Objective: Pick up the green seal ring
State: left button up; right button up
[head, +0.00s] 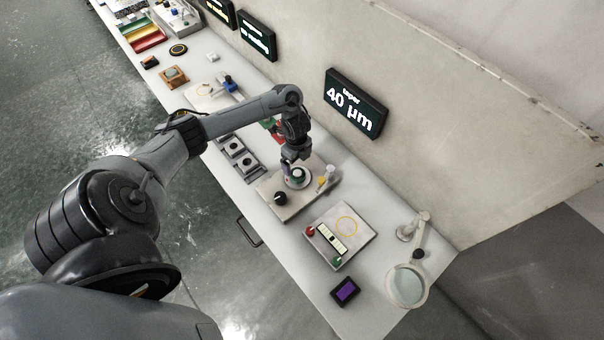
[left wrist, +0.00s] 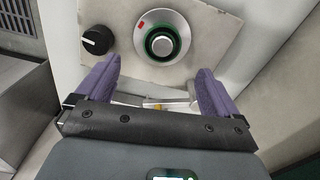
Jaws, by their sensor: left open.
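The green seal ring (left wrist: 149,44) shows in the left wrist view as a dark green band around the silver round post in the middle of a pale dial. The dial (left wrist: 183,24) has a red mark and sits on a beige plate (left wrist: 205,42). In the head view the same plate (head: 309,202) lies under my left gripper (head: 295,168), which largely hides the ring there. My left gripper (left wrist: 158,66) is open in the left wrist view, its two purple fingers spread apart with nothing between the tips. The ring lies beyond the fingertips. My right gripper is not in view.
A black knob (left wrist: 97,40) stands on the plate beside the dial. A small yellow-and-white item (head: 326,179) is on its right in the head view. A square plate (head: 352,211), a purple-screened box (head: 345,291) and a magnifier lamp (head: 408,287) stand nearer; the wall is behind.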

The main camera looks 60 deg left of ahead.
aim_at(298, 173)
pick_arm(q)
jog(key=f, duration=0.1)
jog(key=f+b, duration=0.1)
jog(key=shift+s+d+f, duration=0.1)
jog(key=shift+s+f, duration=0.15)
jog(key=shift+f, duration=0.1)
jog(key=shift+w+f, duration=0.1)
jog(key=shift+f, duration=0.4)
jog(key=shift+w+a+f+b, duration=0.15)
jog(key=shift+f+b, duration=0.1)
jog(key=shift+f, duration=0.95)
jog(key=shift+w+a+f+b, duration=0.1)
jog(key=shift+f+b, duration=0.1)
jog(key=shift+f, duration=0.95)
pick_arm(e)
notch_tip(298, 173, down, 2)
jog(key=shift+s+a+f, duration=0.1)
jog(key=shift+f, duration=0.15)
pick_arm(q)
jog(key=c, duration=1.3)
jog(key=shift+o, duration=0.2)
jog(key=shift+r, duration=0.1)
